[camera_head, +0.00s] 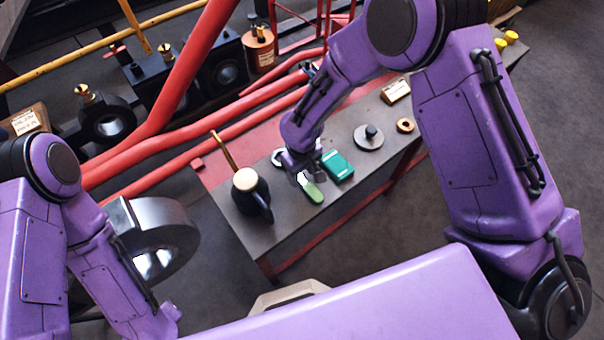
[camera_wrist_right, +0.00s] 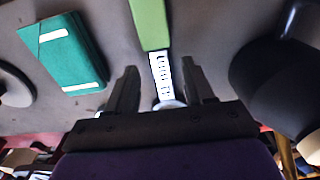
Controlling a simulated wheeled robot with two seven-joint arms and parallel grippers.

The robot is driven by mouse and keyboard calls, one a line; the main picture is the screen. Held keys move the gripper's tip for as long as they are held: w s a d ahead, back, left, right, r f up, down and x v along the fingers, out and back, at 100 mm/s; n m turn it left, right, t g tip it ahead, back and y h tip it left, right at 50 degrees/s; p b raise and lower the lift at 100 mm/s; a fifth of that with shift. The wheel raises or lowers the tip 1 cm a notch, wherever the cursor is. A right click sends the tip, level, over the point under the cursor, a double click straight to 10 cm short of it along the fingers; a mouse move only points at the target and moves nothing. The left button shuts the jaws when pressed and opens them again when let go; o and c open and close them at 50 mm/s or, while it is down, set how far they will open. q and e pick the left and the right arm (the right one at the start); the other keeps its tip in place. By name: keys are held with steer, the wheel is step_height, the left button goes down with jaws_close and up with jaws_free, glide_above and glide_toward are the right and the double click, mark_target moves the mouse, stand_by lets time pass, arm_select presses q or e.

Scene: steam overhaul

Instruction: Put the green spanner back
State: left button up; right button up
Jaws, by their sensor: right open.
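The green spanner (camera_head: 313,193) lies on the grey bench top, its green handle toward the near edge. In the right wrist view its green handle (camera_wrist_right: 150,24) runs up out of the picture, and its pale, marked shank (camera_wrist_right: 161,72) shows between my fingers. My right gripper (camera_head: 302,172) is over the spanner's far end and partly hides it. In the right wrist view my right gripper (camera_wrist_right: 160,85) is open, with one finger on each side of the shank and gaps on both sides. My left arm shows at the left, but its gripper does not.
A teal box (camera_head: 337,165) lies right of the spanner, and a dark pot (camera_head: 251,193) with a pale lid stands left. A grey disc with a knob (camera_head: 369,136) and a brass ring (camera_head: 405,125) are farther right. Red pipes (camera_head: 215,122) run behind the bench.

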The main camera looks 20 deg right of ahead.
mark_target(302, 179)
step_height(302, 179, up, 10)
steer(key=p, duration=0.1)
steer(key=shift+r, duration=0.15)
